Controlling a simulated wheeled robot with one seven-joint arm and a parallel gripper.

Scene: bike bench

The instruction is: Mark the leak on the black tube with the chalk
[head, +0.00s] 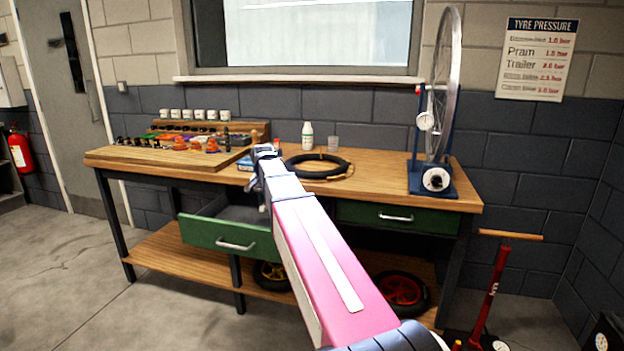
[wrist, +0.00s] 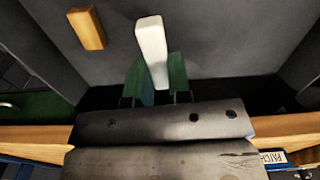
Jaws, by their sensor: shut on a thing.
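The white chalk (wrist: 151,40) shows in the wrist view between the two green fingers of my gripper (wrist: 156,68). The gripper is shut on it, and the chalk's far end sticks out past the fingertips. The grey floor of the open drawer (wrist: 230,40) lies beyond it; I cannot tell whether the chalk touches it. In the head view the black tube (head: 337,171) lies as a ring on the bench top, right of my wrist. My arm hides the gripper's fingers there. No leak can be made out on the tube.
An orange-tan block (wrist: 87,28) lies in the drawer beside the chalk. The green drawer front (head: 225,240) is pulled out below the bench top (head: 385,185). A white bottle (head: 307,135) and a wheel stand (head: 433,180) stand on the bench; a parts rack (head: 195,130) is left.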

